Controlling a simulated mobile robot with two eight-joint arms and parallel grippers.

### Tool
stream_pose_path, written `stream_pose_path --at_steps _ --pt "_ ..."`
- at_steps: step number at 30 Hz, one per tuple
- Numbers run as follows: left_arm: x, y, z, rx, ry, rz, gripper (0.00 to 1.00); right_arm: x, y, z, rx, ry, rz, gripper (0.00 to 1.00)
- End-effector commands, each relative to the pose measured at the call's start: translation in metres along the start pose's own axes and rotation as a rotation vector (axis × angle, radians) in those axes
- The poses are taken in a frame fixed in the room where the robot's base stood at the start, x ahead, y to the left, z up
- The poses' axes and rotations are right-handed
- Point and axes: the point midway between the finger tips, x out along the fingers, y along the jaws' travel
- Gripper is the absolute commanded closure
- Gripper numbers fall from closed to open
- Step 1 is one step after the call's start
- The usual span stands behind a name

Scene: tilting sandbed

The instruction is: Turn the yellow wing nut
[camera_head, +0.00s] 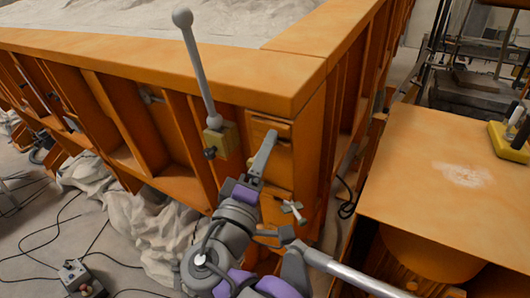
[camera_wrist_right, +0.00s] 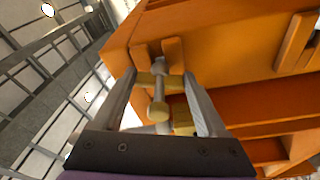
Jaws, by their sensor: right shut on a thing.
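The yellow wing nut (camera_wrist_right: 147,79) shows in the right wrist view as a yellow crossbar on a grey bolt (camera_wrist_right: 157,106), in front of the orange frame. My right gripper (camera_head: 268,146) reaches up to the corner of the orange sandbed frame in the head view. In the right wrist view its fingertips (camera_wrist_right: 158,80) lie on either side of the wing nut, shut on it. In the head view I cannot make out the wing nut, as the fingers cover that spot. My left gripper is not in view.
A grey lever with a ball end (camera_head: 183,18) rises from a yellow block (camera_head: 221,138) just left of my right gripper. A small cross-shaped handle (camera_head: 292,210) is below right. An orange table (camera_head: 430,160) stands at right. Cables and a control box (camera_head: 80,277) lie on the floor.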

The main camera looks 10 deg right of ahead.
Motion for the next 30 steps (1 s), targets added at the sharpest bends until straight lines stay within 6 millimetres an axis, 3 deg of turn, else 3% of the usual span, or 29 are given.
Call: stream_pose_path --at_steps 30 --pt "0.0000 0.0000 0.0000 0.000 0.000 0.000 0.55 0.0004 -0.0058 -0.0032 0.922 0.000 0.189 0.81"
